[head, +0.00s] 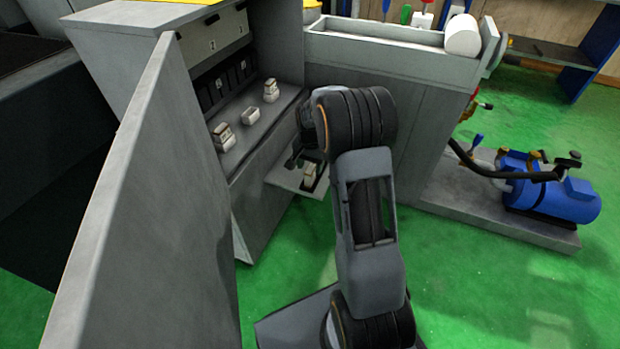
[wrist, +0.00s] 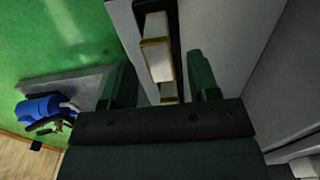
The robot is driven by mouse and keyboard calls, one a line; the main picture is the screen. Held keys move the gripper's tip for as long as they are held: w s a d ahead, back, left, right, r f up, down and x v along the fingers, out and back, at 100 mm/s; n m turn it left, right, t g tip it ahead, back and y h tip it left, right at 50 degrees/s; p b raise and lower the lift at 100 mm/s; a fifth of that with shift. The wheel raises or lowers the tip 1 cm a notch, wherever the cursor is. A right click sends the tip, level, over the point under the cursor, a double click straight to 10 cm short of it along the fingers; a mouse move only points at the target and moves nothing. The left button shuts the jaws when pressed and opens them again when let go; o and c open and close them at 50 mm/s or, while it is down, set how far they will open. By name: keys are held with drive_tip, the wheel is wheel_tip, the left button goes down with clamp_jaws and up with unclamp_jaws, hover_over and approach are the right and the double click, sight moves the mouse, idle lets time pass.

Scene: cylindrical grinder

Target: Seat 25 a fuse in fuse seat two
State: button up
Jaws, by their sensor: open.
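In the head view, a row of fuse seats lies on the shelf of the open cabinet. A pale fuse with tan parts stands in the near seat (head: 223,138) and another in the far seat (head: 271,91). The middle seat (head: 250,115) looks empty. A rack (head: 291,181) sticks out below the shelf with a pale fuse (head: 309,174) on it. My gripper (head: 297,160) is over this rack, partly hidden by my arm. In the wrist view, my gripper (wrist: 161,62) is open, with a white, tan-ended fuse (wrist: 158,62) showing between its fingers; contact cannot be told.
The open cabinet door (head: 150,190) stands at the left of my arm. The grey machine body (head: 385,60) is behind it. A blue pump (head: 550,190) sits on a plinth at the right. The green floor (head: 500,290) at front right is clear.

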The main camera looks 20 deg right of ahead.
sight(310, 168)
wheel_tip(310, 168, down, 4)
drive_tip(key=shift+r+b, duration=0.15)
drive_tip(key=shift+b, duration=0.55)
drive_tip(key=shift+c, duration=0.3)
drive_tip(key=shift+r, duration=0.1)
clamp_jaws()
drive_tip(key=shift+r, duration=0.1)
